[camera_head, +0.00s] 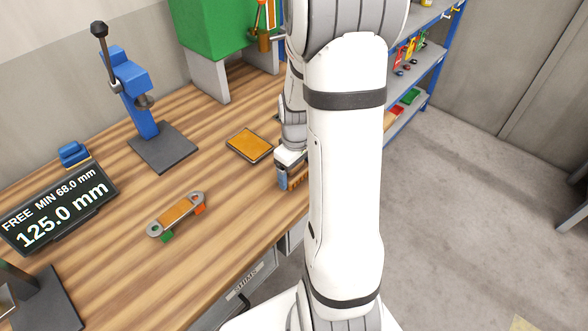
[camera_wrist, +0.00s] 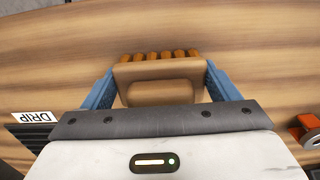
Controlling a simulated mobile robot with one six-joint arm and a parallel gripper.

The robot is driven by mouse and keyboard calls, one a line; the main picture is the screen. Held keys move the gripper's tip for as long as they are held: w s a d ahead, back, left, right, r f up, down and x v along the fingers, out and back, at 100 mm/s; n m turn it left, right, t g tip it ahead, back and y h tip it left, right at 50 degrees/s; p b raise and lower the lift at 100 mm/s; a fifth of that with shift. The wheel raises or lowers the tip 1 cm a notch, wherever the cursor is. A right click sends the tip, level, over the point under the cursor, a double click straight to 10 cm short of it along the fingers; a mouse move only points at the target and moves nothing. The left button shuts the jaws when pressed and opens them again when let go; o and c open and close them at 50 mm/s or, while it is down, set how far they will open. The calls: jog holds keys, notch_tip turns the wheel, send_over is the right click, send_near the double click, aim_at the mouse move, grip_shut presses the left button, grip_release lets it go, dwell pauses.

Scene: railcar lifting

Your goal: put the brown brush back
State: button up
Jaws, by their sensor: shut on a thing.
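The brown brush (camera_wrist: 158,72) shows in the wrist view as a wooden block with a row of brown bristles along its far edge. My gripper (camera_wrist: 160,88) is shut on it, with a blue finger at each end of the block. In the head view my gripper (camera_head: 285,178) is low over the front edge of the wooden bench, and a little of the brush (camera_head: 301,183) shows beside it. My arm hides the rest. I cannot tell whether the brush touches the bench.
On the bench (camera_head: 215,235) are a tray with an orange surface (camera_head: 249,146), a grey link with orange and green parts (camera_head: 176,215), a blue press (camera_head: 140,100) and a display reading 125.0 mm (camera_head: 58,208). Blue shelving (camera_head: 425,65) stands behind.

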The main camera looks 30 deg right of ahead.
jog(key=shift+f, duration=0.1)
jog(key=o, duration=0.9)
notch_tip(320, 180, up, 12)
jog(key=shift+s+a+r, duration=0.1)
jog(key=s+a+r+m+t, duration=0.1)
jog(key=s+a+r, duration=0.1)
jog(key=s+a, duration=0.2)
jog(key=s+a+r+m+t, duration=0.1)
jog(key=s+a+r, duration=0.1)
jog(key=s+a, duration=0.2)
jog(key=s+a+r+m+t, duration=0.1)
jog(key=s+a+r+m, duration=0.1)
jog(key=s+a, duration=0.2)
jog(key=shift+a+r, duration=0.1)
jog(key=shift+a, duration=0.1)
